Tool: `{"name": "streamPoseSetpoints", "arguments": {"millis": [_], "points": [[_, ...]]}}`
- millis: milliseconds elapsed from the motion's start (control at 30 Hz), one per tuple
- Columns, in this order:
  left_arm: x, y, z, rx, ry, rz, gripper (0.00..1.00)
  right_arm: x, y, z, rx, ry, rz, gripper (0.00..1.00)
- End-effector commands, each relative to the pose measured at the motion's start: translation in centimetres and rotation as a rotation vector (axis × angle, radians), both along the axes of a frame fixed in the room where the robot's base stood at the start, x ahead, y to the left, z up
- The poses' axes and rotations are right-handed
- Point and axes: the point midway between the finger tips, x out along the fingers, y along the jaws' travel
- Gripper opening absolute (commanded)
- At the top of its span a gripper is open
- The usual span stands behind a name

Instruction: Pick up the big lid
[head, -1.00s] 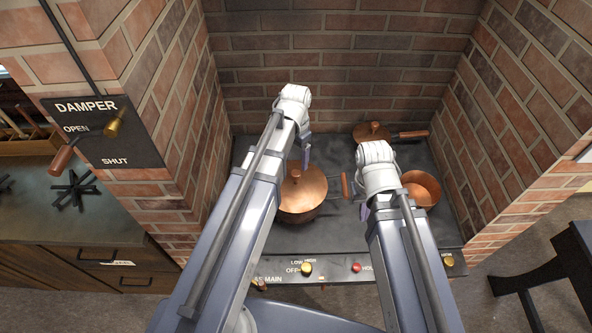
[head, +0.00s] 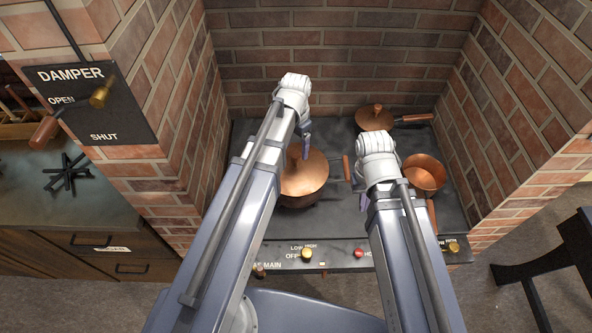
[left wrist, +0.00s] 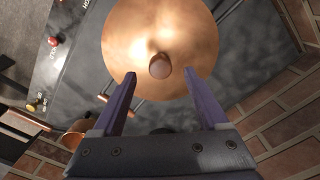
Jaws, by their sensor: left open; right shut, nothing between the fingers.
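The big lid (head: 312,172) is a copper lid that covers the large pot on the left of the stove, partly hidden by my left arm. Its round knob (head: 294,152) shows at the top. In the left wrist view the lid (left wrist: 160,25) fills the upper middle, with the knob (left wrist: 160,66) between the lines of the two fingertips. My left gripper (head: 306,138) is over the lid, and its fingers (left wrist: 161,74) are open and empty; contact with the knob cannot be told. My right gripper (head: 364,198) is shut and empty, right of the big pot.
A small lidded copper pan (head: 375,117) stands at the back right. An open copper pan (head: 425,173) stands to the right, beside my right arm. Brick walls (head: 340,60) enclose the stove (head: 250,145) at back and sides. Knobs (head: 306,253) line its front edge.

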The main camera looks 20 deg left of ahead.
Motion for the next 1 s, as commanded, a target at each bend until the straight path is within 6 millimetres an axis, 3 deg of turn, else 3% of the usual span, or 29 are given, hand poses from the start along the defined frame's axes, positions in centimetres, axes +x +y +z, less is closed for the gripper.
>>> {"name": "streamPoseSetpoints", "arguments": {"millis": [33,200,500,1000], "points": [[0.1,0.0,-1.4,0.000,0.000,0.000,0.77,0.0,0.0,-1.4,0.000,0.000,0.000,0.00],[0.1,0.0,-3.2,0.000,0.000,0.000,0.77,0.0,0.0,-3.2,0.000,0.000,0.000,0.00],[0.1,0.0,-3.1,0.000,0.000,0.000,0.77,0.0,0.0,-3.1,0.000,0.000,0.000,0.00],[0.1,0.0,-3.1,0.000,0.000,0.000,0.20,0.0,0.0,-3.1,0.000,0.000,0.000,0.00]]}}
